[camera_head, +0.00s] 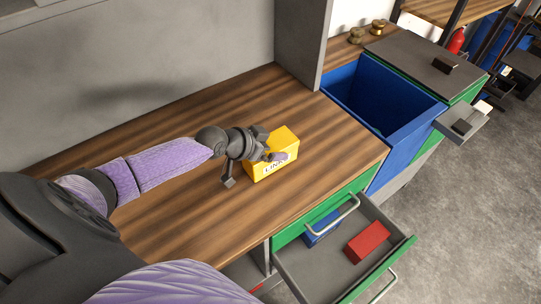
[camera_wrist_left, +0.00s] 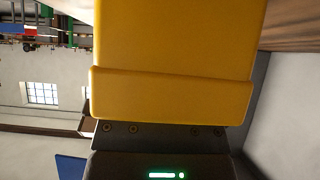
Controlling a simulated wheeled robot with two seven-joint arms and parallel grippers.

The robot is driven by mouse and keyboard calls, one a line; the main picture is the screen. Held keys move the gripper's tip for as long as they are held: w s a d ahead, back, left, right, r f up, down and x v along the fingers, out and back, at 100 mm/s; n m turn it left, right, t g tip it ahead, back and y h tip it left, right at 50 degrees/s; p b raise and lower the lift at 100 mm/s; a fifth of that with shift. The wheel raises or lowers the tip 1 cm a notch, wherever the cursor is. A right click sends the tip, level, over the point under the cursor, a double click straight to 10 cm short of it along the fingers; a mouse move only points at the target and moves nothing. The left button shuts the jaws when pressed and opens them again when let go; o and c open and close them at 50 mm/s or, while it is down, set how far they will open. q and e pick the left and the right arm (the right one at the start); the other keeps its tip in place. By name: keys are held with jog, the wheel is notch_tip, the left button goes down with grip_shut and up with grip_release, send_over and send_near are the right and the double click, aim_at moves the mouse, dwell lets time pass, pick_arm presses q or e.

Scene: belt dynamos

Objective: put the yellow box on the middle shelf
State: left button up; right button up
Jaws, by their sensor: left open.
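The yellow box (camera_head: 284,140) with dark lettering on its front sits on the wooden worktop (camera_head: 190,225). My left gripper (camera_head: 252,168) is open at the box's left side. One finger is clear of the box to the left and the other shows in front of its face. In the left wrist view the yellow box (camera_wrist_left: 175,50) fills the upper middle, very close to the gripper. Whether the fingers touch it I cannot tell. I cannot pick out a middle shelf. My right gripper is not in view.
A blue bin (camera_head: 375,100) stands open right of the worktop. A drawer (camera_head: 310,270) is pulled out below it, holding a red box (camera_head: 368,241) and a blue box (camera_head: 322,230). A grey upright panel (camera_head: 300,45) rises at the worktop's back. The worktop's front is clear.

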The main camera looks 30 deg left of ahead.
pick_arm(q)
jog(key=shift+r, duration=0.1)
grip_shut()
dwell(0.3)
